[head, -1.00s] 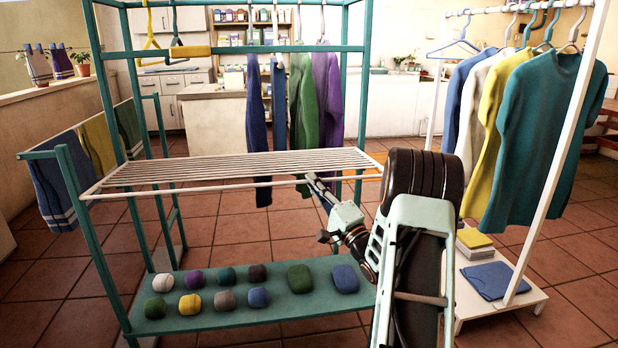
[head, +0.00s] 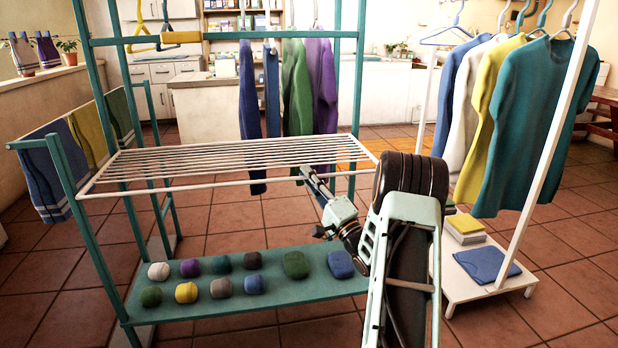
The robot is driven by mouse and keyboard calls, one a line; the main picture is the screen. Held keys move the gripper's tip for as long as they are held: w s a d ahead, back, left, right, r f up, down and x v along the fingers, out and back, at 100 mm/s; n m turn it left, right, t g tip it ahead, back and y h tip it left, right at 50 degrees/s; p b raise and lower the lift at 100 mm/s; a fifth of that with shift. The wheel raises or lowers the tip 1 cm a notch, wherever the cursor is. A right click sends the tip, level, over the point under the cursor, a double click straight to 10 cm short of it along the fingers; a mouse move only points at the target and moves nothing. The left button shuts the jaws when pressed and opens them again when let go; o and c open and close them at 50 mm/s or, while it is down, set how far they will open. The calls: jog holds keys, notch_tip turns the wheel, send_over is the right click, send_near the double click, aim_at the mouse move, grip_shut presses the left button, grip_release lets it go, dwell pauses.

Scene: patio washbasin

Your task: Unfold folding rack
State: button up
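The folding rack (head: 240,152) is a white slatted panel between the teal posts of a tall frame. It extends outward towards me, roughly flat, with its long front bar nearest. My gripper (head: 305,171), dark-fingered with a pale green body, is at the right part of that front bar. Its fingertips overlap the bar in the head view; I cannot tell whether they touch or grip it. The finger gap is too small to make out.
Several coloured rounded lumps sit on the low teal shelf (head: 190,312). Towels (head: 88,135) hang at left. A white clothes stand (head: 545,150) holds shirts (head: 525,115) at right. Tiled floor is open in front.

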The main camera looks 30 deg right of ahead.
jog(key=shift+s, duration=0.1)
jog(key=v, duration=1.2)
